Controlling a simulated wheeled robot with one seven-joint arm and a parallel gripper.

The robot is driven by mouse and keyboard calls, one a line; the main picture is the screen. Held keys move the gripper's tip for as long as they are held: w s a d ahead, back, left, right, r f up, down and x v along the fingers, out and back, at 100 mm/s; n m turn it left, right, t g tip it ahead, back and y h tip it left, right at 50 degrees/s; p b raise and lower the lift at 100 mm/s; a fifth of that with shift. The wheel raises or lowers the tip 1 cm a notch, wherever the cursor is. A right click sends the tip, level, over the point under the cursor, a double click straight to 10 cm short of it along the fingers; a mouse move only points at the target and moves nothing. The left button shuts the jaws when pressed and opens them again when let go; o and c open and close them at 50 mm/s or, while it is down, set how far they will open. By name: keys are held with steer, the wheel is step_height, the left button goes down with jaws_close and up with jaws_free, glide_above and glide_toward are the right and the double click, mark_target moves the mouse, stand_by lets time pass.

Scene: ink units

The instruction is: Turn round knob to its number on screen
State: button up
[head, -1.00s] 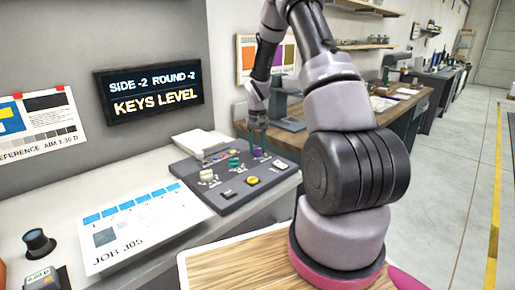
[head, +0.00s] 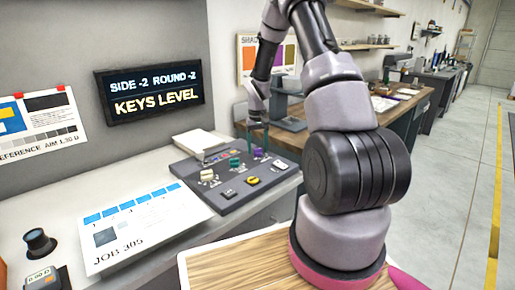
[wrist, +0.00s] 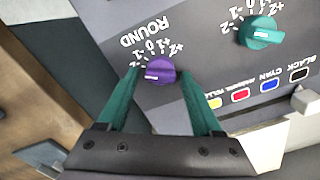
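The purple round knob (wrist: 160,71) sits on the grey panel under the word ROUND, with marks from -2 to +2 around it. Its white pointer mark lies on the left side in the wrist view, by the -2 end of the scale. The screen (head: 150,91) reads SIDE -2, ROUND -2, KEYS LEVEL. My gripper (wrist: 161,76) is open, its two teal fingers on either side of the purple knob with small gaps. In the head view my gripper (head: 258,138) is above the purple knob (head: 258,152).
The teal side knob (wrist: 261,33) is right of the purple knob in the wrist view. Coloured keys, including a blue key (wrist: 269,86), line the panel (head: 231,198).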

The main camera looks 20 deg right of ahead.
stand_by(0.3)
step_height(320, 180, up, 11)
stand_by(0.5)
steer(key=shift+f, duration=0.15)
steer(key=s+a+r+m+t, duration=0.1)
steer(key=s+a+r+t, duration=0.15)
steer(key=s+r, duration=0.55)
steer(key=s+a+r+t, duration=0.1)
steer(key=s+a+r, duration=0.3)
steer(key=r, duration=0.7)
steer(key=s+a+r+m+t+y, duration=0.1)
steer(key=s+r+t, duration=0.1)
steer(key=s, duration=0.7)
steer(key=s+a+r+t+y, duration=0.1)
steer(key=s+r, duration=0.3)
steer(key=s, duration=0.5)
steer(key=shift+a+r+m+t, duration=0.2)
steer(key=shift+a+m+t, duration=0.2)
steer(key=shift+a, duration=0.15)
